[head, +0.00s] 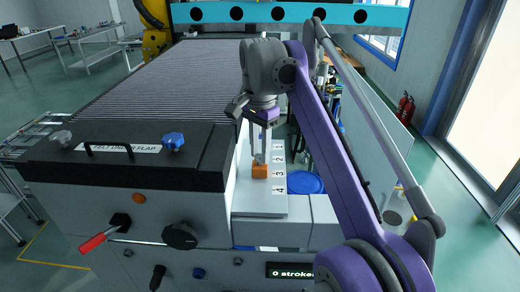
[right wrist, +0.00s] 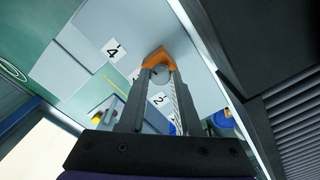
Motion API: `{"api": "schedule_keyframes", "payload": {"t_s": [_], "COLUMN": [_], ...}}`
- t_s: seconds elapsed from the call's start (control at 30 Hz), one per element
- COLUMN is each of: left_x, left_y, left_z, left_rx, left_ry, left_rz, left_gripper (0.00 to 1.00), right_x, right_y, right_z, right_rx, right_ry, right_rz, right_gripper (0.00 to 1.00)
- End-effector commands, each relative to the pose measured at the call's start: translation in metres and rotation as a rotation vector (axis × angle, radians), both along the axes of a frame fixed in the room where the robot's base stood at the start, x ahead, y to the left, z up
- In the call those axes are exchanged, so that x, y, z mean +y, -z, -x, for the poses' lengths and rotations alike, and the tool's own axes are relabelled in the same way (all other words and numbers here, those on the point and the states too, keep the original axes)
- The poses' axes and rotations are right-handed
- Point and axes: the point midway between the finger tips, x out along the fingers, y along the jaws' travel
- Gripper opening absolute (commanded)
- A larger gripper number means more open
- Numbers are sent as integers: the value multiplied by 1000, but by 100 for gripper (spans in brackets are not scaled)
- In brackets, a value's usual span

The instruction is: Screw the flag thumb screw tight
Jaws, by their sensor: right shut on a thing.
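My right gripper (head: 260,160) points straight down over the light shelf beside the panel. In the right wrist view my right gripper (right wrist: 159,72) is shut on an orange piece (right wrist: 157,57), with a rounded grey part between the fingertips. In the head view the orange piece (head: 260,172) is low at the shelf, close to the number 3; I cannot tell whether it touches the shelf. A grey winged knob (head: 61,138), which looks like the flag thumb screw, stands on the panel's dark top at the far left, well away from this gripper. My left gripper is out of view.
A blue star knob (head: 173,142) and a black handle (head: 108,149) are on the panel top. A red-handled lever (head: 93,243) and a black round knob (head: 181,236) stick out in front. A blue round lid (head: 304,183) lies right of the numbered shelf (head: 262,206).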

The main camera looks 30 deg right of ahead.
Motion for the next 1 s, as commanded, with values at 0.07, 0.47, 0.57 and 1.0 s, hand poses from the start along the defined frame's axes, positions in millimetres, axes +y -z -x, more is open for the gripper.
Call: {"api": "schedule_keyframes", "payload": {"t_s": [0.07, 0.47, 0.57, 1.0], "left_x": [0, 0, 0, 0], "left_y": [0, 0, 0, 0], "left_z": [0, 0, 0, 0], "left_rx": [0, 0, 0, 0], "left_ry": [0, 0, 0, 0], "left_rz": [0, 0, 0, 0], "left_gripper": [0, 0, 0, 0], "right_x": [0, 0, 0, 0], "right_y": [0, 0, 0, 0], "right_z": [0, 0, 0, 0], "right_rx": [0, 0, 0, 0], "right_ry": [36, 119, 120, 118], "right_rz": [-1, 0, 0, 0], "right_gripper": [0, 0, 0, 62]}}
